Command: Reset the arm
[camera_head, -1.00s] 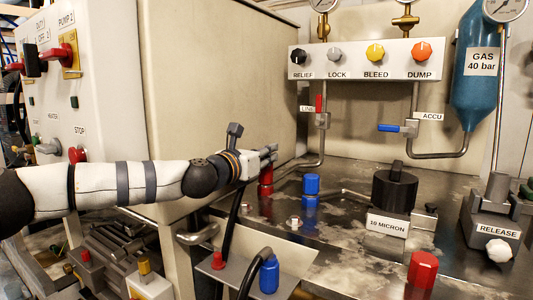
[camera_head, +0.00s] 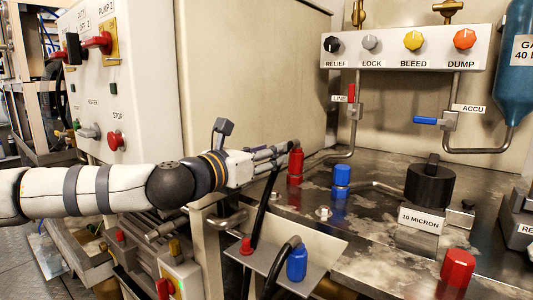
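My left arm comes in from the left, stretched out level across the front of the white cabinet. Its gripper (camera_head: 277,158) points right, with its fingertips close to the red fitting (camera_head: 295,167) on the metal worktop. I cannot tell whether the fingertips touch this fitting. The fingers look close together, and whether they are open or shut is unclear. My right gripper is not in view.
A blue fitting (camera_head: 342,180), a black 10 MICRON filter (camera_head: 429,187) and a red cap (camera_head: 458,267) stand on the worktop (camera_head: 370,240). A valve panel (camera_head: 385,61) hangs behind. A cabinet (camera_head: 130,60) with switches stands left. A black hose (camera_head: 263,210) runs below the gripper.

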